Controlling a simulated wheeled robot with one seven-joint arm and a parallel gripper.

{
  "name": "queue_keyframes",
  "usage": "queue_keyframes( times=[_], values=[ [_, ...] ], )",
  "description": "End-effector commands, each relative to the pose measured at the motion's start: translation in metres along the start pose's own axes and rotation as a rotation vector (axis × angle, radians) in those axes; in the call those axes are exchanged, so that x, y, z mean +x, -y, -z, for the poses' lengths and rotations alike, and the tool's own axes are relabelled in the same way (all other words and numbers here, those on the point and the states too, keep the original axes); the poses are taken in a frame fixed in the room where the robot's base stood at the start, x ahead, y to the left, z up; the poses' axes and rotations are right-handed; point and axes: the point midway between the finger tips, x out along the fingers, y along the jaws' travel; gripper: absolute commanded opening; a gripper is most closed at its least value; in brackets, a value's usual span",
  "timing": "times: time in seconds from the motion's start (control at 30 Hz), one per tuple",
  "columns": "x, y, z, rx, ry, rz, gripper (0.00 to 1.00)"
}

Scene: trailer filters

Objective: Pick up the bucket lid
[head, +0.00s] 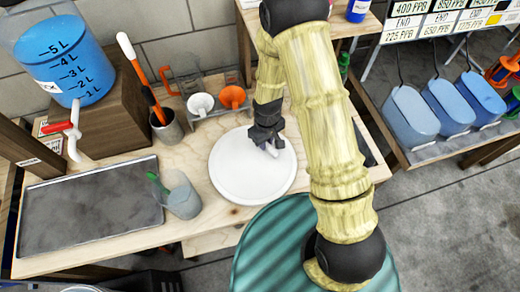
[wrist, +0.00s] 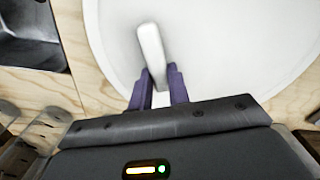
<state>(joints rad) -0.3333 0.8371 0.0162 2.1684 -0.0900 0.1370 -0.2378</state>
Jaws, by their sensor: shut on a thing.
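The bucket lid (head: 240,180) is a white round disc with a raised bar handle. In the head view it is at the middle of the wooden bench, below my gripper (head: 268,145). In the wrist view the lid (wrist: 240,50) fills most of the upper picture, and its white handle (wrist: 150,45) stands between the two purple fingers of my gripper (wrist: 158,85). The gripper is shut on the handle. Whether the lid rests on the bench or is slightly raised, I cannot tell.
A grey tray (head: 90,210), a clear cup (head: 182,198) and a tool holder (head: 166,127) stand to the left. A blue water container (head: 65,60) sits on a wooden box behind. Blue bins (head: 445,105) are at the right. A green ribbed surface (head: 270,250) lies in front.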

Motion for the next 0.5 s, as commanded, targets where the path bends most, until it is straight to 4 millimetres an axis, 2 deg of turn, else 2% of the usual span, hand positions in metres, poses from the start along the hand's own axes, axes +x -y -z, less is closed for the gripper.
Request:
queue_keyframes(
  times=[0.27, 0.5],
  values=[
    [-0.023, 0.001, 0.002, -0.004, -0.005, -0.001, 0.0],
    [-0.065, 0.001, 0.002, -0.002, -0.005, -0.002, 0.0]
  ],
)
